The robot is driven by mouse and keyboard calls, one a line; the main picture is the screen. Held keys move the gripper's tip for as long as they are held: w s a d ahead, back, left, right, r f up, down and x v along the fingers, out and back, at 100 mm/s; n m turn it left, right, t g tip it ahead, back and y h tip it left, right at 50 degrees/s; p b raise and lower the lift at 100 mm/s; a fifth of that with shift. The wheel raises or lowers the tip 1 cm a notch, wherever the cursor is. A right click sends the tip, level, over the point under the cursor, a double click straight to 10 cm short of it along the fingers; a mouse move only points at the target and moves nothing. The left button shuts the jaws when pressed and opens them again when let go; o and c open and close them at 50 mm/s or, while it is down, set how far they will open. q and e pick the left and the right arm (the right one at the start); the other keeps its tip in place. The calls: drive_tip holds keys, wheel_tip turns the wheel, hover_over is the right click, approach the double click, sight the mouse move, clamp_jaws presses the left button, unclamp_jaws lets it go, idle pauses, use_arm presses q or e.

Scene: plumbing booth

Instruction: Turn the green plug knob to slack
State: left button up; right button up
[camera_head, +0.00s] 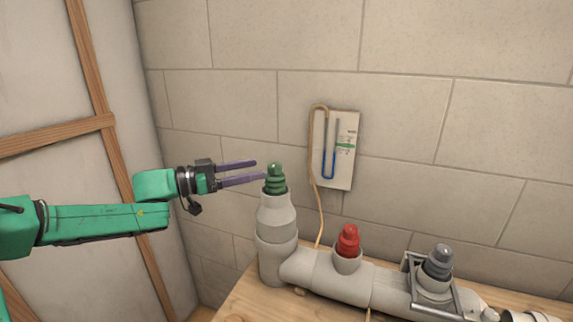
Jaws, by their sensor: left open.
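The green plug knob (275,179) is a ribbed cap standing upright on the tall grey pipe end (276,222), left of centre in the head view. My left gripper (259,173) comes in from the left at about the knob's height. Its two purple fingers are apart and point right at the knob, with the fingertips just left of it. In the picture the lower fingertip comes very close to the knob; I cannot tell whether it touches. Nothing is between the fingers. My right gripper is out of view.
A red plug (348,241) and a grey plug (438,262) inside a metal frame (410,272) stand on the same pipe, right of the green one. The pipe lies on a wooden bench (250,300). A gauge board (341,150) with a blue-filled tube hangs on the tiled wall, with a tan hose beside it.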

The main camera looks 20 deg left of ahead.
sight(275, 169)
use_arm(q)
drive_tip(key=x, duration=1)
drive_tip(key=shift+s+a, duration=0.1)
drive_tip(key=c, duration=0.3)
drive_tip(key=shift+f, duration=0.1)
clamp_jaws()
